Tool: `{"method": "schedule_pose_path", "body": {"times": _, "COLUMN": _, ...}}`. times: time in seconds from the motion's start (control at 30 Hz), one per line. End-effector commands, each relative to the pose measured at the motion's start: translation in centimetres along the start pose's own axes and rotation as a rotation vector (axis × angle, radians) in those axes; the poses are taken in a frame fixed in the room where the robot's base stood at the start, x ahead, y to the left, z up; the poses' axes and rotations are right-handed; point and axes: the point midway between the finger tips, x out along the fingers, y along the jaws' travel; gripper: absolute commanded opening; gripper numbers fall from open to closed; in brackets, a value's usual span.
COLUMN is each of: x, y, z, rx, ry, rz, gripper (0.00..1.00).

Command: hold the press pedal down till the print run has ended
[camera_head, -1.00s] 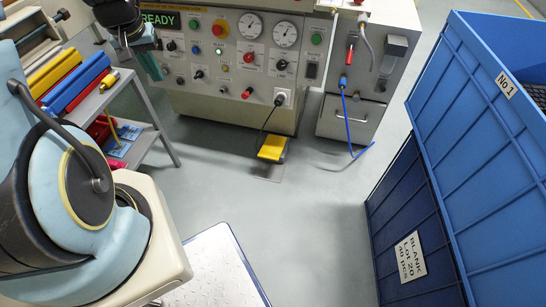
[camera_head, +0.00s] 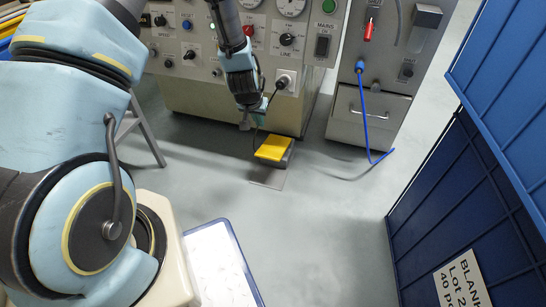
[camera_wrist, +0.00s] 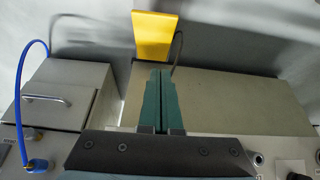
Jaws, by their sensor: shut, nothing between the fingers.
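The yellow press pedal (camera_head: 273,148) sits on a flat grey plate (camera_head: 268,179) on the floor in front of the press. Its yellow top also shows in the wrist view (camera_wrist: 155,36), beyond my fingertips. My gripper (camera_head: 246,123) hangs just above and to the left of the pedal in the head view, pointing down. In the wrist view its green fingers (camera_wrist: 160,76) are together with nothing between them. The pedal looks unpressed. The READY display is out of view.
The press panel (camera_head: 180,45) carries knobs and gauges. A black cable runs from its socket (camera_head: 284,82) toward the pedal, close to my gripper. A grey cabinet (camera_head: 365,120) with a blue hose stands right of the press. Blue crates (camera_head: 440,210) stand at right.

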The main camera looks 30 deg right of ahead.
Motion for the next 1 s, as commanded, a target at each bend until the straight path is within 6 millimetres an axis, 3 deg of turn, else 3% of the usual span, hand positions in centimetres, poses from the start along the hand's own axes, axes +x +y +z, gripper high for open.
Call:
{"method": "schedule_pose_path", "body": {"times": 0.03, "x": 1.6, "y": 0.5, "z": 0.5, "rx": 0.008, "ry": 0.003, "rz": 0.002, "gripper": 0.00}}
{"method": "schedule_pose_path", "body": {"times": 0.13, "x": 2.8, "y": 1.1, "z": 0.8, "rx": 0.020, "ry": 0.009, "rz": 0.004, "gripper": 0.00}}
{"method": "schedule_pose_path", "body": {"times": 0.67, "x": 3.6, "y": 1.4, "z": 0.9, "rx": 0.024, "ry": 0.012, "rz": 0.004, "gripper": 0.00}}
{"method": "schedule_pose_path", "body": {"times": 0.77, "x": 4.9, "y": 1.4, "z": 1.0, "rx": 0.024, "ry": 0.011, "rz": 0.004, "gripper": 0.00}}
{"method": "schedule_pose_path", "body": {"times": 1.0, "x": 9.7, "y": 1.4, "z": 1.0, "rx": 0.024, "ry": 0.011, "rz": 0.005, "gripper": 0.00}}
